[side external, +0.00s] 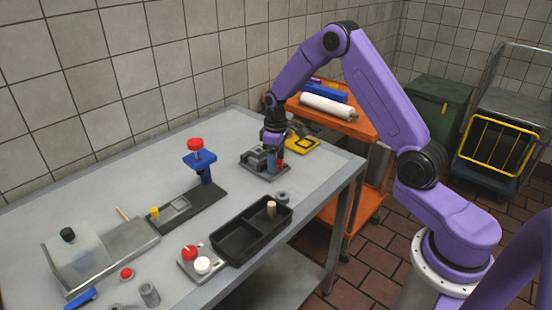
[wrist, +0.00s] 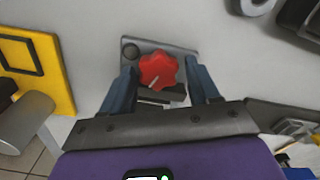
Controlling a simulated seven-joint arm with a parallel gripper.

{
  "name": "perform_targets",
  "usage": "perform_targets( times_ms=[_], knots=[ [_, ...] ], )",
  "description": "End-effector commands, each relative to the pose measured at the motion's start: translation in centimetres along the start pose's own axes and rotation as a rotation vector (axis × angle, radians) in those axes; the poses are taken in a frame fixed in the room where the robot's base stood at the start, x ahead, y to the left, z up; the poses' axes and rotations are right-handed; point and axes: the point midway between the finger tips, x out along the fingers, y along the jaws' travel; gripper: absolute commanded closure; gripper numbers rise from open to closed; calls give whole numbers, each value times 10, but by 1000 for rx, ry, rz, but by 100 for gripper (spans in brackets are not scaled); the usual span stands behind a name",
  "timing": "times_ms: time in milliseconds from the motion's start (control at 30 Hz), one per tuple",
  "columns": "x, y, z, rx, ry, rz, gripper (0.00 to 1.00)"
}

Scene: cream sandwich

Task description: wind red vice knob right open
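The grey vice (side external: 262,165) stands on its base plate near the far right end of the table. Its red lobed knob (wrist: 158,70) with a pale pointer mark shows in the wrist view, the mark toward the lower edge of the knob. My gripper (wrist: 161,74) is open, with one blue-grey finger on each side of the knob and a small gap showing on both sides. In the side view my gripper (side external: 275,154) points down at the vice, and the knob is mostly hidden there. The wrist view does not show clearly how deep the fingers sit.
A yellow frame-like piece (side external: 301,144) lies just behind the vice, near the table edge. A grey ring (side external: 282,197) and a black divided tray (side external: 250,232) are in front. A blue press with a red top (side external: 197,158) stands left. Open tabletop lies between press and vice.

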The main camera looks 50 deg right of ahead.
Motion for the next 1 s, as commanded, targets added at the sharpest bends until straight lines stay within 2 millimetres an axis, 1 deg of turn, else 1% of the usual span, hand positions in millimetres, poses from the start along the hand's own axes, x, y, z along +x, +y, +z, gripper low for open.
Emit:
perform_targets(
  times_ms=[333,467,667,1000],
  knots=[
    [-1,4,-2,5,11,8,27],
    [-1,5,-2,37,12,9,27],
    [-1,5,-2,180,12,8,27],
    [0,3,-1,501,8,3,27]
  ],
)
